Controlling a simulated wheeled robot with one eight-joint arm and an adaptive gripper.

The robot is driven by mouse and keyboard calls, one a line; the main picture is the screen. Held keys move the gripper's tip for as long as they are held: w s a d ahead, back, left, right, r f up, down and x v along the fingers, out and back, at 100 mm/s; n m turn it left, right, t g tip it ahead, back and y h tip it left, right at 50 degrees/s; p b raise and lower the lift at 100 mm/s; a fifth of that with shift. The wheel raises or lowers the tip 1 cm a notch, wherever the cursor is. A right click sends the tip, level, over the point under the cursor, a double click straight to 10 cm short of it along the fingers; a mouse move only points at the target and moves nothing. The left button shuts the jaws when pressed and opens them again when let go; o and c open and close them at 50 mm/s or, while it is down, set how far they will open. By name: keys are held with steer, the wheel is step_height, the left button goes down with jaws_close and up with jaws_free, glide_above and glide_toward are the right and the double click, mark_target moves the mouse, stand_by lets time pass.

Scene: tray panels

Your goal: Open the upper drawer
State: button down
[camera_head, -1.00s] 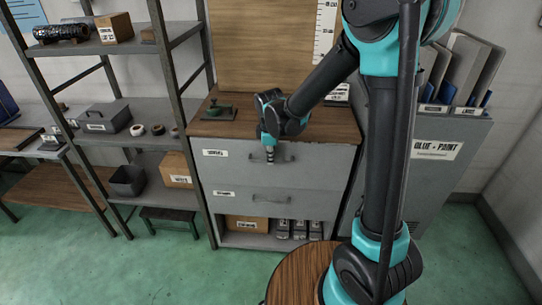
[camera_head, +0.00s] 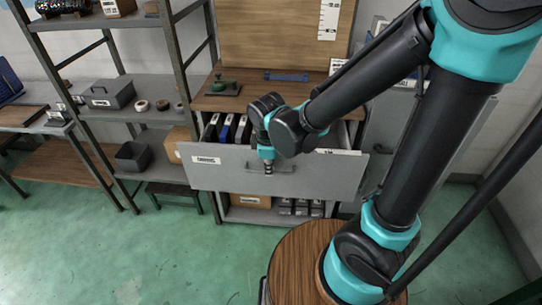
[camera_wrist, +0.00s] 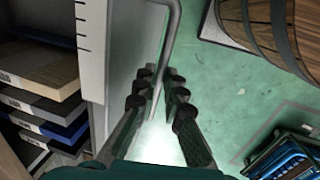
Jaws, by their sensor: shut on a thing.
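The upper drawer (camera_head: 220,176) of the grey cabinet is pulled well out toward me, with its label at the left of the front. Its bar handle (camera_head: 287,171) is in the middle of the front and also shows in the wrist view (camera_wrist: 171,35). In the wrist view my gripper's fingers (camera_wrist: 160,92) are closed around the bar. Upright folders (camera_head: 228,128) show inside the drawer.
A round wooden-topped stool or barrel (camera_head: 296,262) stands on the floor in front of the cabinet. A metal shelf rack (camera_head: 188,88) stands close at the left. Green floor (camera_head: 150,245) is clear at the front left.

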steer(key=s, duration=0.9)
steer(key=shift+s+a, duration=0.2)
steer(key=c, duration=1.9)
jaws_free()
steer(key=shift+r, duration=0.1)
steer(key=shift+s+r, duration=0.35)
steer(key=shift+r, duration=1.6)
steer(key=shift+s+r, duration=0.4)
steer(key=shift+r, duration=1.5)
steer(key=shift+s+r, duration=0.35)
steer(key=shift+r, duration=1.6)
